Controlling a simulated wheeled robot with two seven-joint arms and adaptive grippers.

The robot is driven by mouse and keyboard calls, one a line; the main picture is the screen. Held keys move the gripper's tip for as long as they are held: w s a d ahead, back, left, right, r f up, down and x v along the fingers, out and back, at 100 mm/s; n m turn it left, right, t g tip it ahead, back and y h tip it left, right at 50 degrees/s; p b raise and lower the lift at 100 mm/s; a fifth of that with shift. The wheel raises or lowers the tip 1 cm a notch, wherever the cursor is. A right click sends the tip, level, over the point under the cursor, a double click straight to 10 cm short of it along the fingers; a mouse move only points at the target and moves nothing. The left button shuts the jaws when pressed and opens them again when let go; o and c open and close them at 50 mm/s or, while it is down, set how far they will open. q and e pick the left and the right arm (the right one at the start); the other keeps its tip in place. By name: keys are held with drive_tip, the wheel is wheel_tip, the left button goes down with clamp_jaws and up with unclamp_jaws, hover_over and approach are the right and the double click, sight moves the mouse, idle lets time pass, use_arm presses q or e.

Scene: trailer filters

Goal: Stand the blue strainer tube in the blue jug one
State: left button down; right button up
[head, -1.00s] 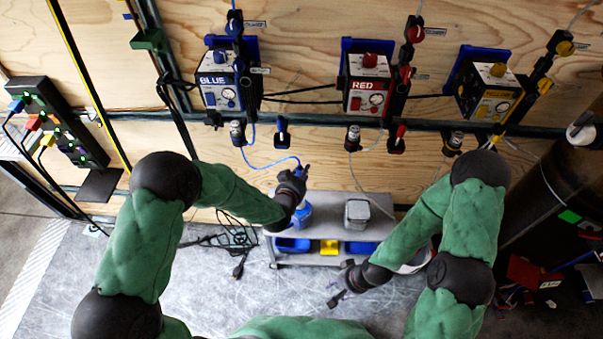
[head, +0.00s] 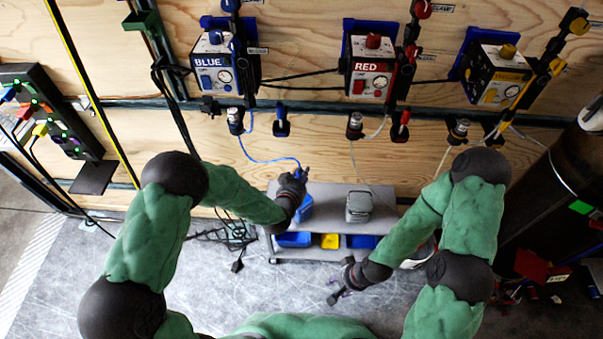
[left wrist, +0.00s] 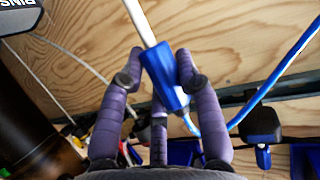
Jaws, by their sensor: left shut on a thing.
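My left gripper (head: 300,176) is shut on the blue strainer tube (left wrist: 164,82), which shows in the left wrist view as a blue block with a white rod, between the purple fingers (left wrist: 158,88). A blue hose (head: 262,160) runs from below the BLUE unit to the gripper. The blue jug (head: 305,208) stands on the grey cart, just below and right of the left gripper, partly hidden by it. Whether the tube touches the jug cannot be told. My right gripper (head: 341,281) is open and empty, lower, in front of the cart.
The grey cart (head: 335,205) also carries a grey jug (head: 358,207), with blue and yellow bins (head: 330,241) below. The BLUE unit (head: 216,73), RED unit (head: 371,76) and yellow unit (head: 497,74) hang on the plywood wall. A dark cylinder (head: 545,190) stands at right.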

use_arm(q)
drive_tip(key=shift+f, duration=2.35)
drive_tip(key=c, duration=0.8)
unclamp_jaws()
drive_tip(key=shift+s, duration=0.1)
drive_tip(key=v, duration=1.1)
drive_tip(key=shift+s+r, duration=0.25)
drive_tip(key=shift+s, duration=0.05)
drive_tip(key=shift+a, duration=0.1)
